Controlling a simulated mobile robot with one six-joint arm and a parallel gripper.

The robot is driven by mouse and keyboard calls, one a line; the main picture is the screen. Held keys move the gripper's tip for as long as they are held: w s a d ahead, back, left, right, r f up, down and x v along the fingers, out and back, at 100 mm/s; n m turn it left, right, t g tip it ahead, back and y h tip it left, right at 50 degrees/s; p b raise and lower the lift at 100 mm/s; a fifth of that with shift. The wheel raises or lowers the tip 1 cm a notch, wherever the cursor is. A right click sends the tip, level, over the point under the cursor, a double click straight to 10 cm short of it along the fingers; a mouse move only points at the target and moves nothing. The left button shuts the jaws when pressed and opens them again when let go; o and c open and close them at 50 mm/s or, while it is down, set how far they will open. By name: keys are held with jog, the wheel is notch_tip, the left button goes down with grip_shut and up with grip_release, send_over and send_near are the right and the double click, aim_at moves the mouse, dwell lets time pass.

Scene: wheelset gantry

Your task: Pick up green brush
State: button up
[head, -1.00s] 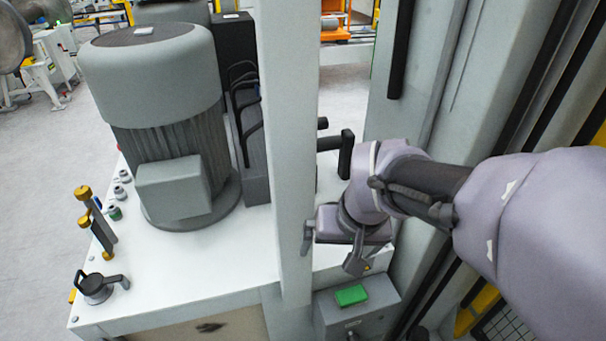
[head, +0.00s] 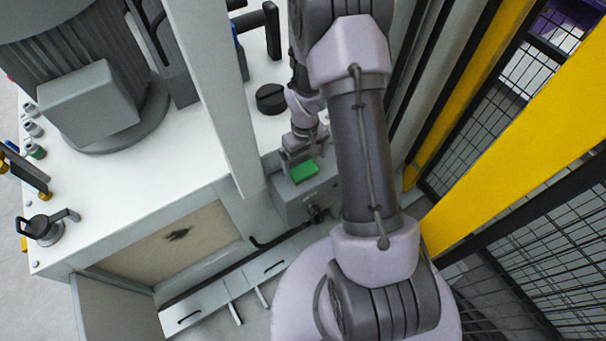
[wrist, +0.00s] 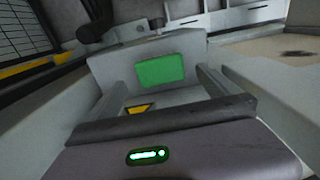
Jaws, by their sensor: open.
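The green brush (head: 305,171) shows as a green block lying flat on top of a small grey box (head: 309,195) at the front of the white machine. It also shows in the wrist view (wrist: 160,70), ahead of my gripper (wrist: 155,82), between the lines of the two fingers. My gripper (head: 297,156) is open and empty, just behind the brush in the head view. I cannot tell whether the fingers touch the box top.
A pale post (head: 218,95) and a big grey motor (head: 90,90) stand left of my arm on the white machine top (head: 170,165). A black knob (head: 270,98) is behind my gripper. A yellow-framed mesh fence (head: 500,130) stands at the right.

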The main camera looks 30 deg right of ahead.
aim_at(304, 170)
jog(key=f+b, duration=0.1)
jog(key=f, duration=0.1)
jog(key=f+b, duration=0.1)
jog(key=f, duration=0.1)
jog(key=f+b, duration=0.1)
jog(key=f, duration=0.1)
jog(key=shift+w+f, duration=0.2)
jog(key=shift+w, duration=0.05)
jog(key=shift+r, duration=0.1)
jog(key=shift+c, duration=1.1)
jog(key=c, duration=1.1)
